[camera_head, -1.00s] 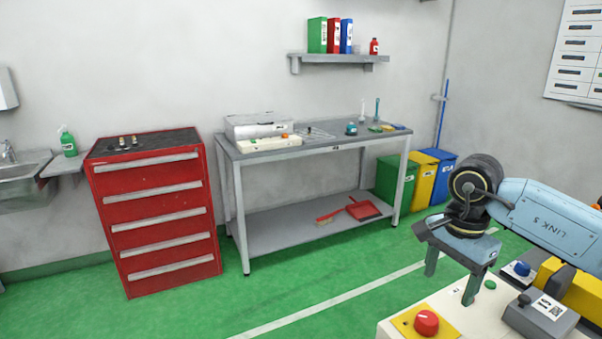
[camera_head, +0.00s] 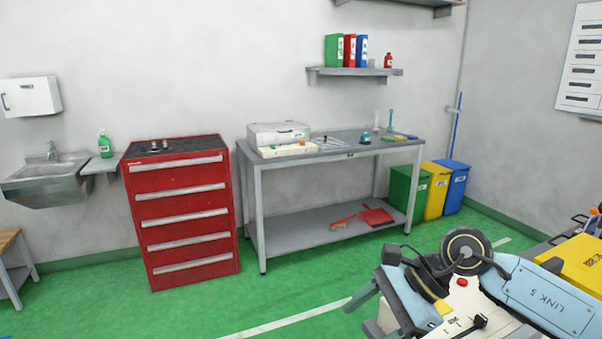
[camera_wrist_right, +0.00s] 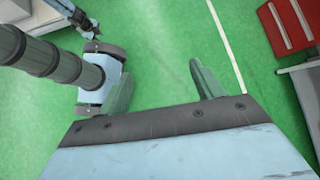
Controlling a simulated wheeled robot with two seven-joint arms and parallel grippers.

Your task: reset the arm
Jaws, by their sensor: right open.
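My right arm comes in from the lower right of the head view, with its blue link lettered LINK 5 (camera_head: 545,300). My right gripper (camera_head: 366,312) is tilted, with its fingers to the lower left over the green floor. In the right wrist view my right gripper (camera_wrist_right: 163,88) shows two green-grey fingers spread apart, with only green floor between them. It is open and holds nothing. My left gripper is not seen in the head view.
A pale machine top with a red button (camera_head: 462,282) is partly hidden behind my right arm. A yellow block (camera_head: 575,268) is at the right. A red drawer cabinet (camera_head: 190,225) and grey workbench (camera_head: 335,222) stand by the wall. Green floor (camera_head: 300,290) is clear before them.

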